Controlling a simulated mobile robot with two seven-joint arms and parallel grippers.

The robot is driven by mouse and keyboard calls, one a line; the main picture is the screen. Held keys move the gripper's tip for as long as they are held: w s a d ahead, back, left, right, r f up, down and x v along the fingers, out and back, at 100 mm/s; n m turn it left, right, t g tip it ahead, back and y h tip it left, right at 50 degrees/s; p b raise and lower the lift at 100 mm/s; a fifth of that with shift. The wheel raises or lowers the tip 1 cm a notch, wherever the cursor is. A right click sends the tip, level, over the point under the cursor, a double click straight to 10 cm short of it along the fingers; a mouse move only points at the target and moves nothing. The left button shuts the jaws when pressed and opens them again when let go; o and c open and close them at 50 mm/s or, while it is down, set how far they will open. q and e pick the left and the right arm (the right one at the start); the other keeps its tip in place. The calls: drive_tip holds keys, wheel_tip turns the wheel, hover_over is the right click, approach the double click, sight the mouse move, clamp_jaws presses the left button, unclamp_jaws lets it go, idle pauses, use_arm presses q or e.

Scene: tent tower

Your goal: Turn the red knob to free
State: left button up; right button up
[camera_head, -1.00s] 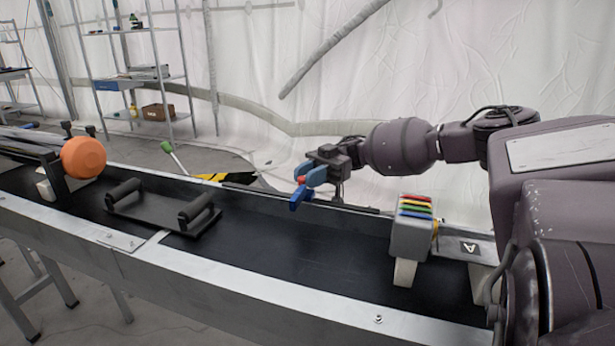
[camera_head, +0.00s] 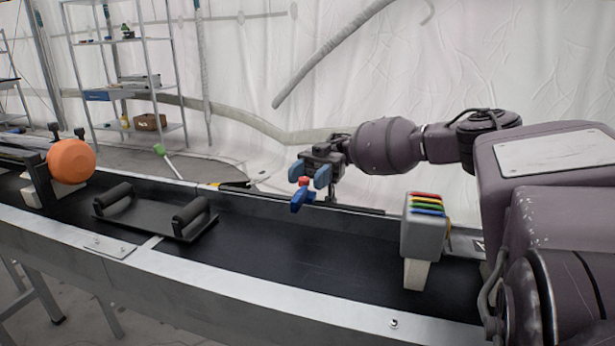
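A small red part, which looks like the red knob (camera_head: 304,181), sits just above a dark blue piece (camera_head: 302,199) near the far edge of the long black trough. My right gripper (camera_head: 309,174) comes in from the right, with two lighter blue fingertips. The fingertips stand apart, one to the left and one to the right, with the red part just below and between them. I cannot tell whether either fingertip touches it. What supports the red and dark blue parts is unclear. My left gripper is out of view.
The metal-edged black trough (camera_head: 270,247) runs across the view. A grey block with coloured strips (camera_head: 424,238) stands at its right. A black plate with two handles (camera_head: 150,212) and an orange ball (camera_head: 71,161) are at the left. A shelf rack (camera_head: 118,80) stands behind.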

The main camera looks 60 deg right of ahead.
use_arm(q)
drive_tip(key=p, duration=0.1)
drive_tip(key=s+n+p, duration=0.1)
drive_tip(key=p, duration=0.1)
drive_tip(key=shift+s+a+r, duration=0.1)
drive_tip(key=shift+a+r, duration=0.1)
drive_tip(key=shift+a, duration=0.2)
use_arm(e)
wheel_tip(320, 180, up, 20)
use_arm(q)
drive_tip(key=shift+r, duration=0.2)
use_arm(e)
drive_tip(key=shift+r, duration=0.1)
idle(0.3)
